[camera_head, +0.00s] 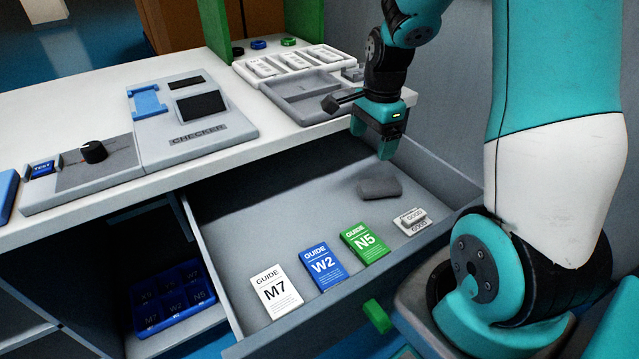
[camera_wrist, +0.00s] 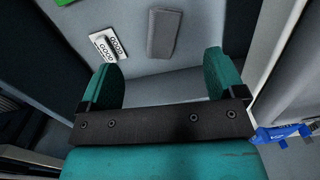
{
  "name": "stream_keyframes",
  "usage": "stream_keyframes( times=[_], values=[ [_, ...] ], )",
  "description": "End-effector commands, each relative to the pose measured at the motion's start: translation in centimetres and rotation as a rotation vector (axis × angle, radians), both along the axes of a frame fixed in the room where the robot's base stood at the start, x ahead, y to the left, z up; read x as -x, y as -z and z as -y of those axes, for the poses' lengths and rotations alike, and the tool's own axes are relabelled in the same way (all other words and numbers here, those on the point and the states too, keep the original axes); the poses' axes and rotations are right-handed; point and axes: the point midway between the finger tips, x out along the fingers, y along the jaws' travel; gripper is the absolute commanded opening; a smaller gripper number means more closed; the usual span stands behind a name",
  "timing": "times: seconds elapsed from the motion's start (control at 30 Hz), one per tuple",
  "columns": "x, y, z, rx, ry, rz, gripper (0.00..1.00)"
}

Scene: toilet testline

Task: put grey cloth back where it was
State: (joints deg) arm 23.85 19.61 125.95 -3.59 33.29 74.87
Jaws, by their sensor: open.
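The grey cloth (camera_head: 380,188) lies flat in the open drawer, toward its right back part. It also shows in the wrist view (camera_wrist: 163,33) as a grey rectangle beyond my fingertips. My gripper (camera_head: 386,150) is above the drawer's back right, pointing down, a little above and behind the cloth in the head view. In the wrist view my two teal fingers (camera_wrist: 165,75) are spread wide with nothing between them. The open drawer (camera_head: 240,210) has a light grey floor. The cloth is apart from my fingers.
The white counter (camera_head: 90,115) overhangs the drawer's back, bearing the checker (camera_head: 195,120) and grey trays (camera_head: 300,95). A blue tray (camera_head: 172,298) sits below.

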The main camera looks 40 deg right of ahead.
Motion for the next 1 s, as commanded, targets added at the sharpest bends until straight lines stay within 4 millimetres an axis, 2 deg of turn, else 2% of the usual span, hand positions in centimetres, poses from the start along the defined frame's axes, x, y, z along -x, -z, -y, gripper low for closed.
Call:
stream_keyframes(
  times=[0.03, 0.07, 0.1, 0.17, 0.2, 0.3, 0.4, 0.5, 0.6, 1.0],
  values=[
    [-0.1, -1.8, -3.6, -0.013, -0.198, 0.036, 0.88],
    [0.1, -2.8, -5.9, -0.024, -0.339, 0.059, 0.88],
    [0.8, -4.1, -9.1, -0.040, -0.543, 0.090, 0.88],
    [2.5, -5.9, -13.7, -0.060, -0.859, 0.142, 0.88],
    [3.9, -7.0, -16.5, -0.073, -1.065, 0.178, 0.88],
    [8.3, -9.1, -22.1, -0.097, -1.537, 0.271, 0.88],
    [12.4, -10.4, -25.5, -0.112, -1.907, 0.353, 0.88],
    [15.2, -11.0, -27.2, -0.120, -2.141, 0.412, 0.88],
    [16.5, -11.2, -27.8, -0.124, -2.251, 0.442, 0.88],
    [16.6, -11.3, -27.9, -0.124, -2.267, 0.446, 0.88]
  ],
)
